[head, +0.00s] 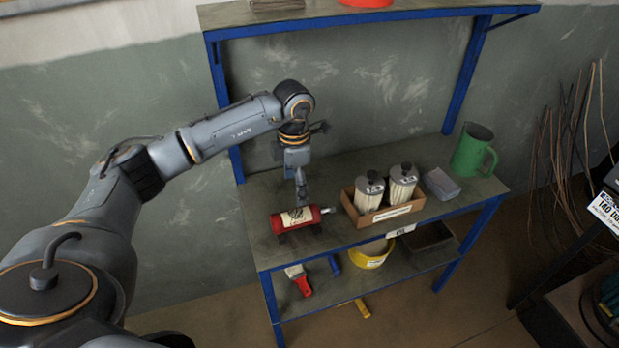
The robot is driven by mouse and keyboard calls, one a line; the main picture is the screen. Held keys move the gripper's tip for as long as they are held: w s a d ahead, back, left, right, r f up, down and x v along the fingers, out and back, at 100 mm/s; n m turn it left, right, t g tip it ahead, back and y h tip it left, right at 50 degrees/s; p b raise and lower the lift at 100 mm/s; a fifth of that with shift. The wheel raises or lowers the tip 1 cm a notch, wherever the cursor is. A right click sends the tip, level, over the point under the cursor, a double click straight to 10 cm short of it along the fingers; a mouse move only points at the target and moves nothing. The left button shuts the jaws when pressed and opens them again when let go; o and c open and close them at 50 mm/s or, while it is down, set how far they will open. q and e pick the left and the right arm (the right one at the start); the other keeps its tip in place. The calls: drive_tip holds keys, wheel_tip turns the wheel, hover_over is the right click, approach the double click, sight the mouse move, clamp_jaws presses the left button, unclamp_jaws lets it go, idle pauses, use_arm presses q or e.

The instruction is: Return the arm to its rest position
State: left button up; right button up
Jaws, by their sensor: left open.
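My left arm (215,135) reaches in from the left over the workbench (345,225). My left gripper (301,198) points down, just behind or above a red cylinder (318,215) with a cream label, which lies on its side near the bench's left front. The gripper is open. I cannot tell whether a finger touches the cylinder. My right gripper is not in view.
A cardboard box (390,213) holding two pale, grey-topped containers stands right of the cylinder. A grey block (441,184) and green mug (470,150) are further right. Blue posts (467,75) carry an upper shelf (330,8). A yellow container (371,260) sits on the lower shelf.

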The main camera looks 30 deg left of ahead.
use_arm(q)
drive_tip(key=s+d+r+t+h, duration=0.2)
drive_tip(key=d+h, duration=0.9)
drive_tip(key=d, duration=1.4)
drive_tip(key=d+r+n+t+h, duration=0.7)
drive_tip(key=r+n, duration=0.1)
drive_tip(key=r, duration=0.4)
drive_tip(key=w+a+n+t+y, duration=0.3)
drive_tip(key=a+n+t+y, duration=0.75)
drive_tip(key=n, duration=0.75)
drive_tip(key=s+a+f+n+g+y, duration=0.55)
drive_tip(key=a+f+n+y, duration=0.3)
drive_tip(key=f+n, duration=0.4)
drive_tip(key=s+f+n+g, duration=0.1)
drive_tip(key=s+f+g, duration=0.25)
drive_tip(key=s, duration=0.35)
drive_tip(key=s+a+f+n+g+h, duration=0.1)
drive_tip(key=s+f+g, duration=0.2)
drive_tip(key=s+f, duration=0.35)
drive_tip(key=s+f+n+g, duration=0.2)
drive_tip(key=s+f+g, duration=0.15)
drive_tip(key=s, duration=0.45)
wheel_tip(320, 180, down, 24)
drive_tip(key=s+g, duration=0.1)
drive_tip(key=s+a+f+g, duration=0.1)
drive_tip(key=s+a+f, duration=0.2)
drive_tip(key=s+f, duration=1.4)
drive_tip(key=shift+s+f+m+g, duration=0.15)
drive_tip(key=shift+f+m+g, duration=0.2)
drive_tip(key=shift+f+g, duration=0.1)
